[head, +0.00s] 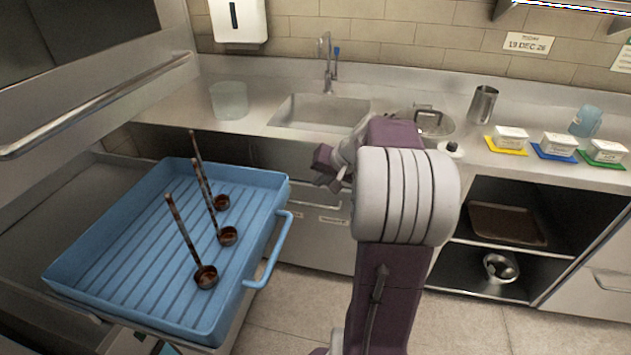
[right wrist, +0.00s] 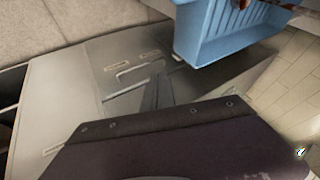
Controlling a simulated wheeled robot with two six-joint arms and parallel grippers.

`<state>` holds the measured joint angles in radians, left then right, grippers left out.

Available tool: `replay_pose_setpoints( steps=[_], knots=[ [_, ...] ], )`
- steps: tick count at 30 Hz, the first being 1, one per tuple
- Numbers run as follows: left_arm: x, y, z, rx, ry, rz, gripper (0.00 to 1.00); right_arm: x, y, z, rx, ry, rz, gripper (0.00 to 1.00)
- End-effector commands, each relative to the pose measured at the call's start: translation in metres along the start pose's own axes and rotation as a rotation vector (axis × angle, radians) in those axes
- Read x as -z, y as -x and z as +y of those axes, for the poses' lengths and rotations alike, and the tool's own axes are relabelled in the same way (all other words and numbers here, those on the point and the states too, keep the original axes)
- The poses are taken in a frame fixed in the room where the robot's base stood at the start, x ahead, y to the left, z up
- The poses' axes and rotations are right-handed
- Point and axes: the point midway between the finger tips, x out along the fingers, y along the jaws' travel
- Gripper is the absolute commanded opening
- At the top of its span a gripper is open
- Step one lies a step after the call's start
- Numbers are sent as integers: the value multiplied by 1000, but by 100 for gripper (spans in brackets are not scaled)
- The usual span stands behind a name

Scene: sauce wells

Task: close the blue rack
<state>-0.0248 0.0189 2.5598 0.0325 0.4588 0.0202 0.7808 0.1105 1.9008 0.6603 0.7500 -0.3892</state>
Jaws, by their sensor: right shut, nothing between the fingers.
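The blue rack (head: 110,275) is pulled out at the left in the head view, with a ribbed floor and a blue handle (head: 268,262) on its right side. Several ladles with brown handles, such as this ladle (head: 206,276), rest in it. A corner of the blue rack (right wrist: 222,40) also shows at the top right of the right wrist view. My right gripper (head: 326,168) is shut and empty, to the right of the rack and apart from it, in front of the counter below the sink. My left gripper is out of view.
A steel counter with a sink (head: 318,112) runs along the back wall. A clear container (head: 229,101) stands left of the sink. White tubs on coloured mats (head: 553,152) sit at the right. An open shelf holds a dark tray (head: 507,224). The floor in front is clear.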

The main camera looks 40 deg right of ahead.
Motion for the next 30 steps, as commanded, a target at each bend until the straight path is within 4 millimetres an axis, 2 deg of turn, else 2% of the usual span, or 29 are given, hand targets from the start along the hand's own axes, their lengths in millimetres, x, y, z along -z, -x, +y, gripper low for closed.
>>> replay_pose_setpoints(
  steps=[1, 3, 9, 12, 16, 30],
  knots=[
    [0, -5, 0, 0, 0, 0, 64, -2, -15, 0, 1, 1, -5, 0],
    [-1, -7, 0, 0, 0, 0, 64, -2, -30, 1, 1, 0, -5, 0],
    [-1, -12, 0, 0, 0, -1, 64, -1, -69, -2, 1, 2, -4, 0],
    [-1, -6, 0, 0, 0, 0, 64, 0, -73, -21, 2, 4, -2, 0],
    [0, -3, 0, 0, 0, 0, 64, 0, -80, -31, 0, 3, -1, 0],
    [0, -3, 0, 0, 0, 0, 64, 0, -83, -36, -1, 1, 0, 0]
  ],
)
